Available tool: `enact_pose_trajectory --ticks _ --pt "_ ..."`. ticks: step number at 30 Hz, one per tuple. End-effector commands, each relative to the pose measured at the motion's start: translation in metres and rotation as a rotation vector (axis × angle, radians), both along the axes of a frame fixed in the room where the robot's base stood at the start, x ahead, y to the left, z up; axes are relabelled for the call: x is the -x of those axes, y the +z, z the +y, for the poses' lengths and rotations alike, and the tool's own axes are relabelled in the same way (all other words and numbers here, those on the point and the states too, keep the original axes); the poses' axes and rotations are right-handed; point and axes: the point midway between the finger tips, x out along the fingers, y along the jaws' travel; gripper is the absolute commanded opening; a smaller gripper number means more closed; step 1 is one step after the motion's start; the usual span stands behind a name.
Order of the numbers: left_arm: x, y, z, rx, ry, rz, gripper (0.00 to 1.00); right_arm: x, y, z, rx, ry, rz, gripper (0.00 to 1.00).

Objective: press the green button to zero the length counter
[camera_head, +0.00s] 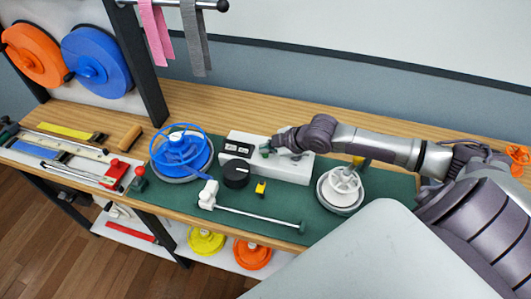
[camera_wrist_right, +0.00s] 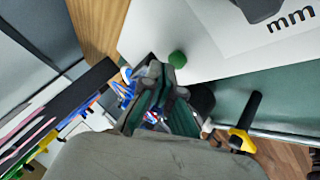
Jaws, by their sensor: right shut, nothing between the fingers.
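The length counter is a white box (camera_head: 292,171) on the green mat, with a dark display (camera_head: 238,148) on its top. In the right wrist view, the green button (camera_wrist_right: 177,59) is a small round knob on the white counter surface (camera_wrist_right: 150,35). My right gripper (camera_head: 268,151) reaches in from the right over the counter, its fingers shut and empty. In the right wrist view its fingertips (camera_wrist_right: 152,72) are close beside the button; I cannot tell whether they touch it. In the head view the gripper covers the button area. My left gripper is not in view.
A rod with a white block (camera_head: 208,194) and a yellow piece (camera_head: 261,188) lie in front. Tools cover the bench's left end.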

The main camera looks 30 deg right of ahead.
Motion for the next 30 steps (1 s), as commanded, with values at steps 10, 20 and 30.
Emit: enact_pose_trajectory --ticks 10,20,30 --pt "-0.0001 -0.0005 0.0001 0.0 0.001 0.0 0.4 -0.0001 -0.0006 0.0001 -0.001 0.001 0.0 0.0" --pt "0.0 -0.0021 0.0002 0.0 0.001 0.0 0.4 -0.0001 -0.0046 0.0001 -0.001 0.001 0.0 0.0" --pt "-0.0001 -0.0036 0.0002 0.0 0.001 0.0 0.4 -0.0001 -0.0087 0.0001 -0.001 0.001 0.0 0.0"
